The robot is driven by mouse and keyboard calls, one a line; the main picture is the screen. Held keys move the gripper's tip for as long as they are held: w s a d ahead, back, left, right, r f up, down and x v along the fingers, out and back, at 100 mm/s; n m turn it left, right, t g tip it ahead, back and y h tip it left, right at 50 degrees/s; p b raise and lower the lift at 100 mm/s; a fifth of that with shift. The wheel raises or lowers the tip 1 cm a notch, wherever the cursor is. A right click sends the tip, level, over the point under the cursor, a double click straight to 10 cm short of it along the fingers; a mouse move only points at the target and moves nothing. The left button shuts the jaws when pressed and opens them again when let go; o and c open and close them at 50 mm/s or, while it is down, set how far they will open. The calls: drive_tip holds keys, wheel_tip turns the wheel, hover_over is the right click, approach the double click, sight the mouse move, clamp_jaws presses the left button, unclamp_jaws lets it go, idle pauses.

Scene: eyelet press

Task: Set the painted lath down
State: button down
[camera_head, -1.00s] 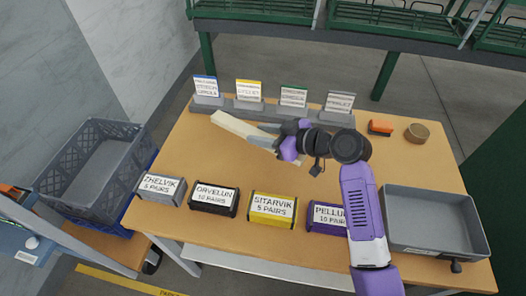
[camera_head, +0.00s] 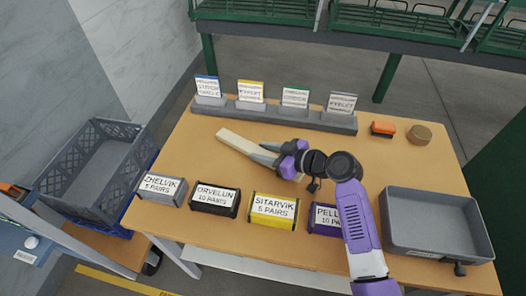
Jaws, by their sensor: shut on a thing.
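The painted lath (camera_head: 242,144) is a pale cream strip that slants from upper left to lower right over the middle of the wooden table (camera_head: 398,160). My gripper (camera_head: 266,152) is shut on the lath near its right end, and the fingers hide part of it. The lath's free end points at the card rack. I cannot tell whether the lath touches the tabletop or is held just above it.
A grey rack (camera_head: 277,118) with several labelled cards stands behind the lath. Labelled boxes, such as the yellow SITARVIK box (camera_head: 272,209), line the front edge. A grey tray (camera_head: 436,222) is at right, a grey crate (camera_head: 92,170) at left. An orange block (camera_head: 382,128) and a brown round thing (camera_head: 420,134) sit at back right.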

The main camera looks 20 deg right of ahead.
drive_tip(key=c, duration=0.9)
unclamp_jaws()
drive_tip(key=shift+r, duration=0.1)
drive_tip(key=v, duration=1.2)
drive_tip(key=shift+r, duration=0.1)
